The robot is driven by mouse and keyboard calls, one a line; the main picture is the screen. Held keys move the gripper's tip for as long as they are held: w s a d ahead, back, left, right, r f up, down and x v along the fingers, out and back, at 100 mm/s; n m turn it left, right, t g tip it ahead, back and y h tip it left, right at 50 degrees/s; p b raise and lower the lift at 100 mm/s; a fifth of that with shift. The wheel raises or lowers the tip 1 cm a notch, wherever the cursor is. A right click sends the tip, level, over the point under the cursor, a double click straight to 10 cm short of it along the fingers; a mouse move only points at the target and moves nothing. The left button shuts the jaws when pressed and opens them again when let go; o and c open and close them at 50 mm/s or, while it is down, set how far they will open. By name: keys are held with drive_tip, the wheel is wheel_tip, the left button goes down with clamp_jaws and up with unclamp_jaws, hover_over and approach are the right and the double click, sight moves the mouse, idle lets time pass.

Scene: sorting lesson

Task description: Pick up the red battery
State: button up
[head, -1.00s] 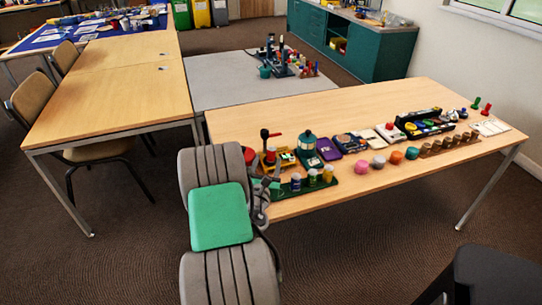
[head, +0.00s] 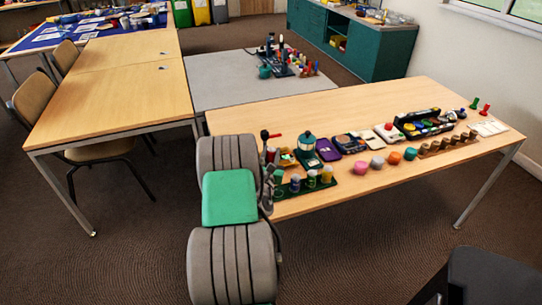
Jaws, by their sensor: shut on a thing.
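My gripper (head: 266,192) is small and partly hidden behind my own grey and green arm, at the left end of the near table. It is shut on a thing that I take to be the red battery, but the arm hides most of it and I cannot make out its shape. A dark green rack (head: 300,189) lies just right of the gripper, at the table's front edge. Several upright cylinders (head: 311,179) with grey or yellow colouring stand in it. A small reddish upright shape (head: 271,155) shows behind the gripper; I cannot tell what it is.
A lever device with a red handle (head: 273,135), a teal lantern-like thing (head: 307,142) and a purple tray (head: 328,151) stand behind the rack. The table's back part (head: 300,110) is clear.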

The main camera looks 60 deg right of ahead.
clamp_jaws()
drive_tip(key=shift+r, duration=0.15)
